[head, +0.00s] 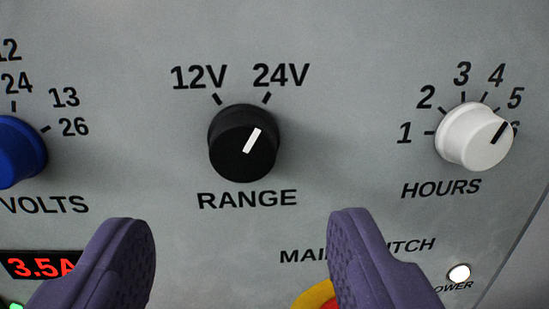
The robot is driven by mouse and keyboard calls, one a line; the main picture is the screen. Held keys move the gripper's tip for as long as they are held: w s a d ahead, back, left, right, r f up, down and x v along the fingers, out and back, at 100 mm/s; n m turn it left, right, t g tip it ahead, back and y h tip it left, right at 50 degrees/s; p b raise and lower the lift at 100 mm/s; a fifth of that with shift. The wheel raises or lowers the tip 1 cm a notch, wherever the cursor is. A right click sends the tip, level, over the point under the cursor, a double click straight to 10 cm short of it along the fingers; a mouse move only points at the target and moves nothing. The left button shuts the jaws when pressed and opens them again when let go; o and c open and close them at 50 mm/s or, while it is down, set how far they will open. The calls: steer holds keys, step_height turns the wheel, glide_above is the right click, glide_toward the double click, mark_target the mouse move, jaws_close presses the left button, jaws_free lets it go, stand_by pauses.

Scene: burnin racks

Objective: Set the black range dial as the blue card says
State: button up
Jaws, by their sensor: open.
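The black range dial (235,155) sits on the grey panel, above the word RANGE. It has two marks, 12V at upper left and 24V at upper right. Its white pointer line leans up and to the right, toward the 24V mark. My gripper (242,240) is open, its two purple fingers apart at the bottom of the view, below and to either side of the dial. Nothing is between the fingertips, and they appear clear of the dial. The blue card is not in view.
A blue VOLTS dial (18,152) is at the left edge, partly cut off. A white HOURS dial (474,137) is at right. A red display (40,265) reads 3.5A. A red and yellow switch (318,296) is partly behind the right finger. A white lamp (459,273) is lower right.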

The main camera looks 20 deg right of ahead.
mark_target(246, 161)
steer(key=b+x, duration=0.1)
steer(key=x, duration=0.5)
steer(key=shift+w, duration=0.35)
steer(key=c, duration=1)
steer(key=shift+c, duration=0.2)
steer(key=shift+n, duration=0.4)
steer(key=n+b, duration=0.1)
steer(key=n, duration=0.4)
steer(key=shift+d+b, duration=0.1)
steer(key=shift+b, duration=0.25)
steer(key=n+b, duration=0.2)
steer(key=n, duration=0.4)
